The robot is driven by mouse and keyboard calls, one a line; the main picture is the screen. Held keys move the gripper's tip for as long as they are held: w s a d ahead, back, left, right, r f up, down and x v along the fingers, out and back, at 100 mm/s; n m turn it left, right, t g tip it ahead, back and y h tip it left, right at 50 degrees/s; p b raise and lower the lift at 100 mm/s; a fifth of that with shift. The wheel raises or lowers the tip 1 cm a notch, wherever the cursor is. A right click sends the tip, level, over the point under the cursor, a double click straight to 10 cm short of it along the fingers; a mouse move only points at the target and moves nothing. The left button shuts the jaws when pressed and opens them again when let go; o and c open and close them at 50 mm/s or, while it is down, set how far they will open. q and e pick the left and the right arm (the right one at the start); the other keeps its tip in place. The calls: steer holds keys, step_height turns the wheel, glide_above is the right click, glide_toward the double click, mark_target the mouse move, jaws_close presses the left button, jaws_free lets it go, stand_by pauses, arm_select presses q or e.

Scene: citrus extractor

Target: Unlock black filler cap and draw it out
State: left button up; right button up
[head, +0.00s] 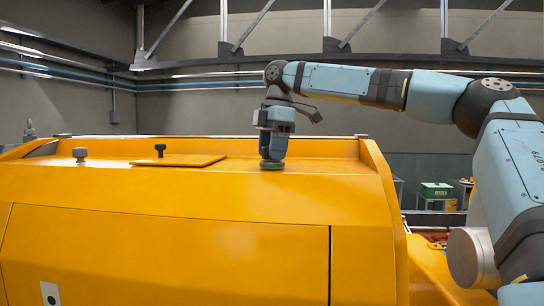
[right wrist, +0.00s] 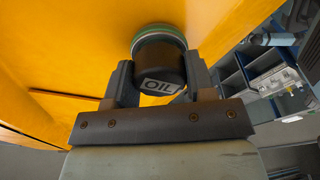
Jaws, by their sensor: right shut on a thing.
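The black filler cap (right wrist: 160,60) carries a label reading OIL and sits at a green ring (right wrist: 158,30) on the yellow machine housing. My right gripper (right wrist: 158,80) is shut on the cap, with one finger on each side of it. In the head view my right gripper (head: 272,150) points straight down at the top of the yellow housing (head: 180,190), and the green ring (head: 272,165) shows just below its fingers. The cap itself is hidden there by the fingers. I cannot tell whether the cap is turned. My left gripper is not in view.
A grey knob (head: 80,154) stands further left. Shelving with bins (right wrist: 265,75) shows in the right wrist view. A green box (head: 436,189) stands far right in the background.

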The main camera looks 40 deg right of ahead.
steer(key=c, duration=0.6)
steer(key=m, duration=0.2)
steer(key=shift+m, duration=0.4)
steer(key=m, duration=0.4)
steer(key=shift+t+h, duration=0.3)
steer(key=shift+t, duration=0.1)
steer(key=shift+r, duration=0.5)
steer(key=shift+r, duration=0.7)
steer(key=shift+r, duration=0.1)
